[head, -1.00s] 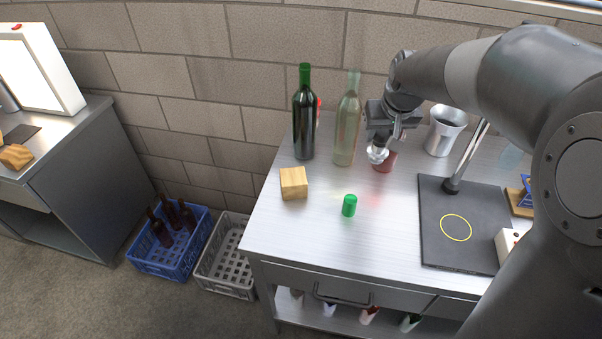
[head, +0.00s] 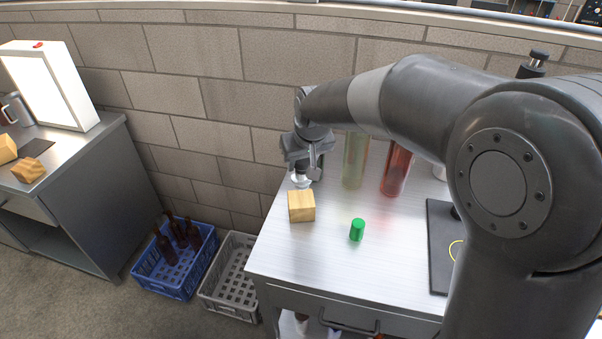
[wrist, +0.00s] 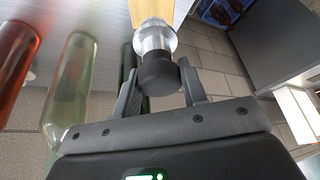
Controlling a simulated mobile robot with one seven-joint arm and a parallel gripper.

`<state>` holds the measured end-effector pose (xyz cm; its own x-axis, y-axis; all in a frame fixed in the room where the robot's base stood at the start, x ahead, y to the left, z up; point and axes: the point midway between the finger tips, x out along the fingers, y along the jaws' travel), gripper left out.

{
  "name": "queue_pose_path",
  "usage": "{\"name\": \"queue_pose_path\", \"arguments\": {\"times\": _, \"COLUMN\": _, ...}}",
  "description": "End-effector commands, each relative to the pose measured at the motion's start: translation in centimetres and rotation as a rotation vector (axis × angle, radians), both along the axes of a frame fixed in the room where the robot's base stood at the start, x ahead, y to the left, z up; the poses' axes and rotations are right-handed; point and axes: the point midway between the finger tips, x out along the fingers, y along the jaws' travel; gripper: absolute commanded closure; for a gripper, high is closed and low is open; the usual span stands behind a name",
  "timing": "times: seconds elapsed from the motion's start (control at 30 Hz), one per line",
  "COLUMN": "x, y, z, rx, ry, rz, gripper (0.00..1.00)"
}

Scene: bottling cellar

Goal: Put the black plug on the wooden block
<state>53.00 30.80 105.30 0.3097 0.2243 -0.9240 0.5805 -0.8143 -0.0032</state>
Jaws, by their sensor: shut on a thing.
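The black plug (wrist: 158,75) is between my gripper's fingers, with a shiny clear or silvery part below it. The wooden block (head: 301,207) stands at the table's left side, directly below and slightly nearer than the held piece. In the wrist view the block (wrist: 146,8) shows beyond the pale part. I cannot tell whether the pale part touches the block. My gripper (wrist: 160,88) is shut on the plug.
A clear green bottle (head: 355,160) and a red bottle (head: 396,170) stand right of my gripper. A dark bottle (wrist: 130,72) shows close by in the wrist view. A small green cylinder (head: 357,230) stands right of the block.

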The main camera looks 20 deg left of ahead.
Motion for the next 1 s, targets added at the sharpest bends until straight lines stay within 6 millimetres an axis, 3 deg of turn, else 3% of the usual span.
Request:
{"name": "queue_pose_path", "arguments": {"times": 0.17, "x": 0.0, "y": 0.3, "z": -1.1, "rx": -0.001, "ry": 0.001, "rz": -0.001, "gripper": 0.87}}
{"name": "queue_pose_path", "arguments": {"times": 0.4, "x": 0.0, "y": 0.2, "z": -4.2, "rx": -0.001, "ry": 0.001, "rz": -0.001, "gripper": 0.87}}
{"name": "queue_pose_path", "arguments": {"times": 0.73, "x": 0.1, "y": 0.2, "z": -4.4, "rx": 0.000, "ry": -0.001, "rz": -0.001, "gripper": 0.87}}
{"name": "queue_pose_path", "arguments": {"times": 0.77, "x": 0.0, "y": 0.2, "z": -4.5, "rx": 0.000, "ry": -0.001, "rz": -0.001, "gripper": 0.60}}
{"name": "queue_pose_path", "arguments": {"times": 1.0, "x": 0.1, "y": 0.2, "z": -4.4, "rx": 0.000, "ry": -0.001, "rz": -0.001, "gripper": 0.41}}
